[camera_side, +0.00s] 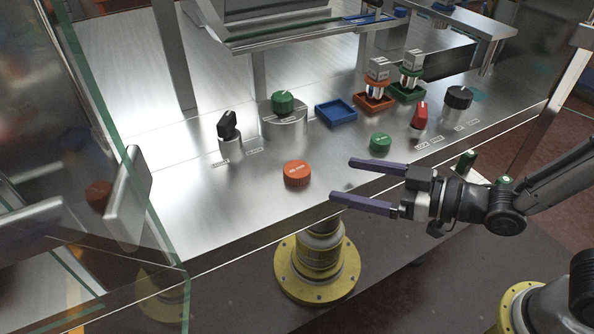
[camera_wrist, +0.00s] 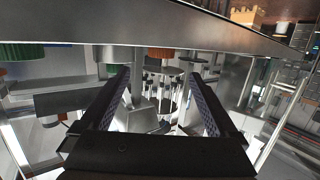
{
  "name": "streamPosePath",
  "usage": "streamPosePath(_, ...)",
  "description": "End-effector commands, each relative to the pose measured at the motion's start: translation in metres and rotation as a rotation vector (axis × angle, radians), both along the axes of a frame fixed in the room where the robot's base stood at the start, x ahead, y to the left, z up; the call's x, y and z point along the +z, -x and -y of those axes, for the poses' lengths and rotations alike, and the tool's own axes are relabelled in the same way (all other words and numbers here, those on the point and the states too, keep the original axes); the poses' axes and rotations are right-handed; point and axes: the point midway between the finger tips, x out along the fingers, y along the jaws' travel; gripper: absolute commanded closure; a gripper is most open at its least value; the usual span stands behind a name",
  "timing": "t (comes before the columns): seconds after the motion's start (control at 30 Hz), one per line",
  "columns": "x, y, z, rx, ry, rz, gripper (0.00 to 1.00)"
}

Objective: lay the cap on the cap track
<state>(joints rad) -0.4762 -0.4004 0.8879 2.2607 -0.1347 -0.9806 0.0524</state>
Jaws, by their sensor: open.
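An orange ribbed cap (camera_side: 296,174) sits on the metal deck near its front edge. A green ribbed cap (camera_side: 380,142) lies farther right on the deck. My gripper (camera_side: 342,180) is open and empty, its purple fingers pointing left at the deck's front edge, right of the orange cap and apart from it. The wrist view shows my open fingers (camera_wrist: 160,92), with an orange ribbed edge (camera_wrist: 160,52) beyond them and a green one (camera_wrist: 30,50) at upper left. A long raised rail (camera_side: 300,36) runs along the back; I cannot tell whether it is the cap track.
A black knob (camera_side: 228,126), green knob (camera_side: 283,102), red switch (camera_side: 419,115) and black dial (camera_side: 458,97) stand on the deck. A blue tray (camera_side: 336,113) is empty; orange (camera_side: 374,103) and green (camera_side: 408,92) trays hold small items. Glass panels stand at left.

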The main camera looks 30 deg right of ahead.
Motion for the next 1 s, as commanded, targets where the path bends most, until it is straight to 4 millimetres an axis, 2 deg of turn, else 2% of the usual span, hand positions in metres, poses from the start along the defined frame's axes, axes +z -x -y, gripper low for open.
streamPosePath(0.1, -0.005, -0.019, -0.013, 0.001, 0.002, -0.003, 0.05)
streamPosePath(0.3, -0.010, -0.042, -0.028, -0.001, 0.000, -0.001, 0.05)
streamPosePath(0.57, -0.013, -0.054, -0.037, 0.000, 0.001, -0.001, 0.05)
streamPosePath(0.8, -0.018, -0.079, -0.056, -0.001, 0.001, -0.001, 0.05)
streamPosePath(1.0, -0.021, -0.090, -0.063, -0.001, 0.001, -0.001, 0.05)
